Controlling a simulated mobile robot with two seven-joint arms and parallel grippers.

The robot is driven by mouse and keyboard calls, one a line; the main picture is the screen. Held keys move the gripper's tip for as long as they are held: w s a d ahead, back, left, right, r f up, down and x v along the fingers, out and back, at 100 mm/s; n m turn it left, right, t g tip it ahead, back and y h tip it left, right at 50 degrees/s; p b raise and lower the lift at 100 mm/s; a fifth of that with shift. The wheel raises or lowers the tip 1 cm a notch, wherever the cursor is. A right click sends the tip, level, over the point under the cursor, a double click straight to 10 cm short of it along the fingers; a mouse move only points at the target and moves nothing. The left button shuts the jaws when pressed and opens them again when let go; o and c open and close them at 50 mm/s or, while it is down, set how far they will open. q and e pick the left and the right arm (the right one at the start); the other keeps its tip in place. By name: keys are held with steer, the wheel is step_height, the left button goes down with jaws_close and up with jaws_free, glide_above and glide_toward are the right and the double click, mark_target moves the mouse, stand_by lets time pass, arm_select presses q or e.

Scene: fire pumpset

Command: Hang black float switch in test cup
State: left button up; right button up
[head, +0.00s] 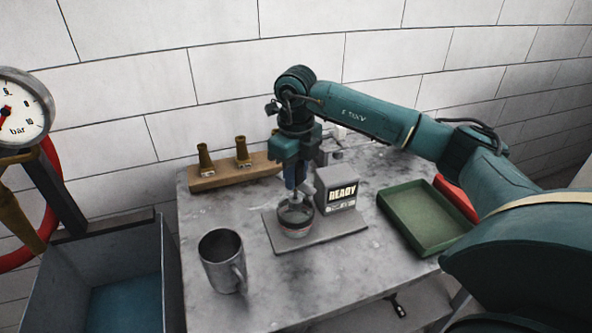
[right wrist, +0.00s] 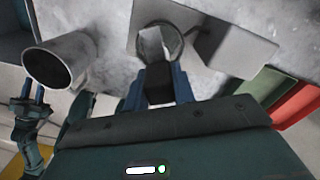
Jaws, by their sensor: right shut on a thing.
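My right gripper (head: 294,186) points down over the test cup (head: 297,222), a small clear cup on a grey base plate. In the right wrist view its blue fingers (right wrist: 158,88) are shut on a black piece, which I take to be the black float switch (right wrist: 157,80). The rim of the test cup (right wrist: 179,46) lies just beyond the fingertips there. How deep the switch reaches into the cup is hidden. My left gripper (right wrist: 34,94) shows at the left edge of the right wrist view, its two fingers apart and empty.
A grey box reading "READY" (head: 342,194) stands right beside the cup. A metal mug (head: 222,262) stands front left. A wooden block with brass fittings (head: 207,184) is at the back. A green tray (head: 428,222) and a red tray (head: 456,197) lie right.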

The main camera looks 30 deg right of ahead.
mark_target(296, 193)
steer(key=shift+f+b, duration=1.35)
steer(key=shift+f, duration=0.85)
arm_select(q)
steer(key=shift+w+d+f+h+b, duration=0.1)
steer(key=shift+d+f+h+b, duration=0.3)
steer(key=shift+d+f, duration=0.15)
arm_select(e)
steer(key=shift+f, duration=0.55)
steer(key=o, duration=1.1)
arm_select(q)
steer(key=shift+f, duration=0.1)
arm_select(e)
step_height(296, 193, up, 13)
steer(key=shift+r, duration=0.1)
